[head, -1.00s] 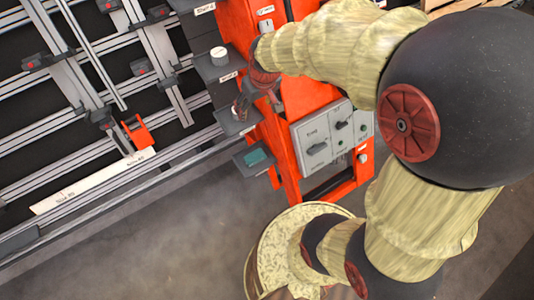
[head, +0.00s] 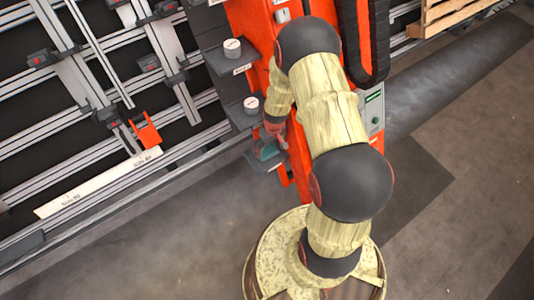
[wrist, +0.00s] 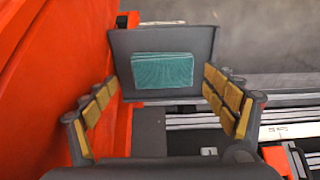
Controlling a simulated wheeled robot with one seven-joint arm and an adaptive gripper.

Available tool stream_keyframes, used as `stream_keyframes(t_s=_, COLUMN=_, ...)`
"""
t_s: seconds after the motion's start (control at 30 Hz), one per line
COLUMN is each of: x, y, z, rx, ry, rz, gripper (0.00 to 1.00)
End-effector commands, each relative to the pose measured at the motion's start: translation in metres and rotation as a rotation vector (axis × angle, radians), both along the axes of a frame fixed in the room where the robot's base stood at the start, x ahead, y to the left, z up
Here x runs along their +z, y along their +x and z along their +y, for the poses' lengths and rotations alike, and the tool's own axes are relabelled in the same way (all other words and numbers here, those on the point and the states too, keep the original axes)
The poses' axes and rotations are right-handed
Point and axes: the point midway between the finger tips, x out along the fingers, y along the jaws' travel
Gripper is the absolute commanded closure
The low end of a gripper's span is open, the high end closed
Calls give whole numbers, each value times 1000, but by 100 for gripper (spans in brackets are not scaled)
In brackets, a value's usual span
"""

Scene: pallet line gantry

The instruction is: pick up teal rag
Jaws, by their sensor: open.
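The teal rag (wrist: 162,70) is a flat, folded rectangle lying on a small dark grey shelf (wrist: 122,46) in the wrist view. In the head view the rag (head: 268,151) shows only in part, beside my gripper. My gripper (wrist: 160,95) is open, with its two padded fingers on the left and right of the rag in the picture. Nothing is between the fingers in their grip. The fingers look apart from the rag; the exact gap cannot be told. In the head view my gripper (head: 268,142) is at the lowest shelf, partly hidden by my arm.
An orange column (wrist: 50,70) rises close on the left of my gripper in the wrist view. Shelves above hold round grey-white objects (head: 251,104) (head: 232,47). A metal rail frame (head: 100,95) with an orange bracket (head: 146,131) stands at left. The floor (head: 150,230) in front is clear.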

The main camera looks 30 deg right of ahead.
Motion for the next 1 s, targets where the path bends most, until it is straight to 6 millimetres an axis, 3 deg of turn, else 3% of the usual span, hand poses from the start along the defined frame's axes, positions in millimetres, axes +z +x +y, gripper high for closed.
stream_keyframes(t_s=0.4, x=-48, y=12, z=3, rx=0, ry=0, rz=0, gripper=15)
stream_keyframes(t_s=0.63, x=-47, y=13, z=3, rx=0, ry=0, rz=-1, gripper=15)
stream_keyframes(t_s=1.0, x=-47, y=13, z=3, rx=0, ry=0, rz=-1, gripper=36)
